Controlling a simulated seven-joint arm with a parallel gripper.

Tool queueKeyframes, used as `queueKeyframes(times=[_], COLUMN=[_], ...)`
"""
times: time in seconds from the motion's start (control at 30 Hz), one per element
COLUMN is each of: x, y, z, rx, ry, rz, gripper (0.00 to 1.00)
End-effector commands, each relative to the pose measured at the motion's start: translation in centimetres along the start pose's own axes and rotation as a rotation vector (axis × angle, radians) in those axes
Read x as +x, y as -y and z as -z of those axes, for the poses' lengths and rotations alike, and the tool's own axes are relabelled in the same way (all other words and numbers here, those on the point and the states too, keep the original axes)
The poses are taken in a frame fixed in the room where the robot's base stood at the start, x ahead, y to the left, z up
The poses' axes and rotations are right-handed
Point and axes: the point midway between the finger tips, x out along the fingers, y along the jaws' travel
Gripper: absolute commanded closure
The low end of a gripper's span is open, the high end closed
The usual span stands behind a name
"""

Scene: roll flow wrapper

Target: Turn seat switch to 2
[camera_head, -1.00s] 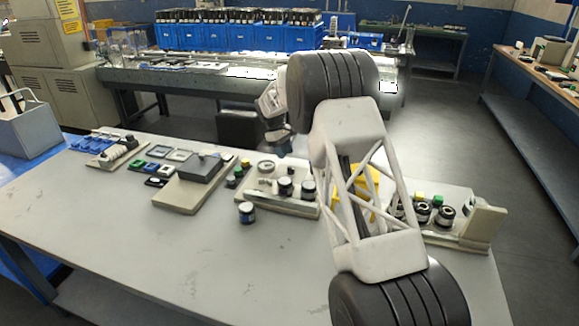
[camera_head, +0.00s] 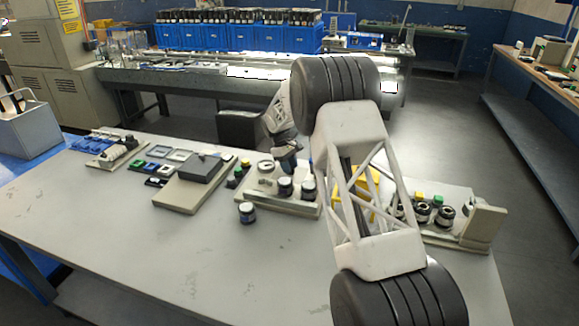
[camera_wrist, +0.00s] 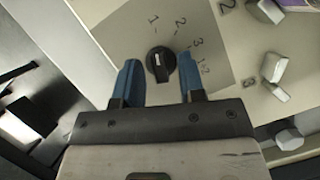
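The seat switch is a black round knob (camera_wrist: 160,64) with a pale mark on its face, on a grey plate (camera_wrist: 130,30) in the wrist view. The plate carries the marks 1, 2, 3 and 1+2 in an arc above and right of the knob. I cannot tell surely which mark the knob points to. My gripper (camera_wrist: 158,70) is open, with one blue finger on each side of the knob and a gap at both sides. In the head view my gripper (camera_head: 288,164) is over the back of a beige panel (camera_head: 305,209), and the knob is not clearly visible.
Pale raised blocks (camera_wrist: 273,68) stand right of the plate in the wrist view. In the head view, a small dark jar (camera_head: 247,213) stands in front of the panel. Other panels stand left and right. The table's front (camera_head: 190,270) is clear.

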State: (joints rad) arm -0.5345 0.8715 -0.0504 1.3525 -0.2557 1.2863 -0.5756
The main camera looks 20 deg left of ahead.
Motion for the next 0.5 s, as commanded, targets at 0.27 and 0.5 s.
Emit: queueKeyframes(times=[0.27,0.5], x=[0.01,0.06], y=[0.01,0.0], z=[0.0,-0.01], rx=[0.0,0.011], ry=[0.0,0.001], rz=[0.0,0.005], gripper=[1.0,1.0])
